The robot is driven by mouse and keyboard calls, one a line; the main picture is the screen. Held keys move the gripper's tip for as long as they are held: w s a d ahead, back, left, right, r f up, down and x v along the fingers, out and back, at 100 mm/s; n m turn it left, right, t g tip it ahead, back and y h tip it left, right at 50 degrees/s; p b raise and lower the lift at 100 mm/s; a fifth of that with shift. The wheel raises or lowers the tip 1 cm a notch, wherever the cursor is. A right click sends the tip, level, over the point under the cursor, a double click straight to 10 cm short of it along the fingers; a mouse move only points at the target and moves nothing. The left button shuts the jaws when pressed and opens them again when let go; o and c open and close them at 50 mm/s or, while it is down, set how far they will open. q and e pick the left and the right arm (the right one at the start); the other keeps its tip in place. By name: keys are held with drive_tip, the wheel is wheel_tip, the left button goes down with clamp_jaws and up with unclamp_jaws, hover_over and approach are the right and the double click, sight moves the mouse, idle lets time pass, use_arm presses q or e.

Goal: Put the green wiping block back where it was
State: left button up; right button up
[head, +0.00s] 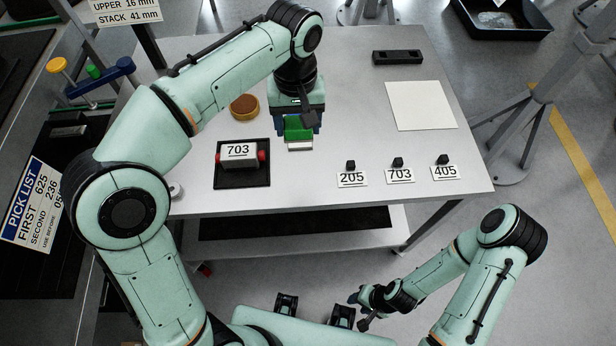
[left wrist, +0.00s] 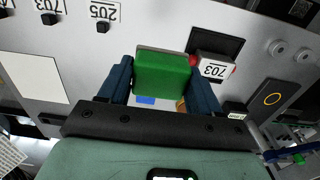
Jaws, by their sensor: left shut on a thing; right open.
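The green wiping block (head: 298,134) has a pale lower edge in the head view. My left gripper (head: 300,126) is shut on it, over the middle of the grey table (head: 400,205). In the left wrist view the block (left wrist: 163,74) sits between the two dark blue fingers (left wrist: 160,82). I cannot tell whether its underside touches the table. My right gripper (head: 366,307) is open and empty, low in front of the table, far from the block. A small blue patch (left wrist: 146,99) shows below the block in the left wrist view.
A black tray (head: 240,183) with a box labelled 703 (head: 238,151) lies left of the block. A round brown-topped container (head: 244,107) stands behind it. Small black pieces with tags 205 (head: 352,180), 703 and 405 stand right. A white sheet (head: 421,106) and black bar (head: 397,57) lie at the back right.

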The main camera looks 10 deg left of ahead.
use_arm(q)
drive_tip(key=shift+d+r, duration=0.1)
drive_tip(key=shift+d, duration=0.15)
drive_tip(key=shift+d+f, duration=0.1)
drive_tip(key=shift+f, duration=0.1)
drive_tip(key=b, duration=0.3)
hover_over(303, 181)
wheel_tip(303, 181, down, 15)
drive_tip(key=shift+r, duration=0.15)
drive_tip(key=shift+f, duration=2.35)
use_arm(e)
drive_tip(key=shift+s+d+f, duration=0.1)
drive_tip(key=shift+s+f, duration=0.15)
drive_tip(key=shift+f, duration=0.45)
drive_tip(key=shift+s+f, duration=0.3)
drive_tip(key=shift+f, duration=0.35)
drive_tip(key=shift+s+d+f, duration=0.1)
drive_tip(key=shift+s+f, duration=0.15)
drive_tip(key=shift+f, duration=0.45)
use_arm(q)
drive_tip(key=shift+f+b, duration=0.2)
drive_tip(key=shift+b, duration=0.15)
drive_tip(key=o, duration=1)
use_arm(e)
drive_tip(key=shift+f, duration=0.15)
